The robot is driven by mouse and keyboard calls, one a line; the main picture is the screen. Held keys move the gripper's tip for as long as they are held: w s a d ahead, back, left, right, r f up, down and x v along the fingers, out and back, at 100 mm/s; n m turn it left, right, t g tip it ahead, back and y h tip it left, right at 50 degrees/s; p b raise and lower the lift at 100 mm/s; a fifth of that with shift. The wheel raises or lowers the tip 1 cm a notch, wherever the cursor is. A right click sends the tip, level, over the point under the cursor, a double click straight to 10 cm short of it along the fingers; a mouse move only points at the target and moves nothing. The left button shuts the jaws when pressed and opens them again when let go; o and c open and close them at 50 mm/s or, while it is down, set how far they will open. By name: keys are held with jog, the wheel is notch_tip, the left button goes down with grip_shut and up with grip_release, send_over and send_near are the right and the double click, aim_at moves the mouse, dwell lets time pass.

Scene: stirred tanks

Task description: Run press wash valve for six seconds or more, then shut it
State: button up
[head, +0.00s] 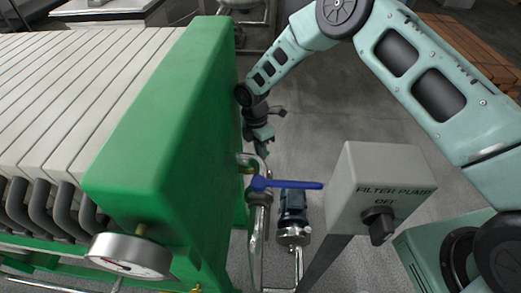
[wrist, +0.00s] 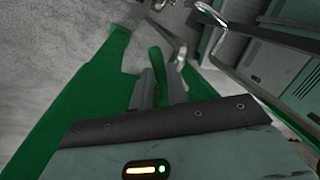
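A valve with a blue lever (head: 290,184) sits on a steel pipe (head: 256,222) beside the green end plate of the press (head: 150,110). The lever points right, crosswise to the upright pipe. I see no label on this valve. My gripper (head: 263,146) points down beside the end plate, above the lever in the picture and apart from it. In the wrist view its two dark fingers (wrist: 161,84) stand apart with nothing seen held between them. The blue lever cannot be made out in the wrist view.
A grey box marked FILTER PUMP (head: 375,180) has a black knob (head: 378,224) by the word OFF. It stands right of the lever. A round gauge (head: 131,256) is at the lower left. Grey floor lies behind.

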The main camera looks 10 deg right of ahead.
jog(key=o, duration=0.3)
notch_tip(320, 180, up, 10)
jog(key=shift+r+b, duration=0.1)
jog(key=shift+b, duration=0.2)
jog(key=shift+d+f, duration=0.2)
grip_shut()
jog(key=s+d+f+m+t+y+b, duration=0.1)
jog(key=s+d+t+y+b, duration=0.1)
jog(key=s+d+t+y, duration=0.45)
jog(key=w+a+f+g+b, duration=0.1)
jog(key=w+a+f, duration=0.2)
jog(key=f, duration=0.6)
jog(key=shift+w+a, duration=0.25)
jog(key=shift+a, duration=0.6)
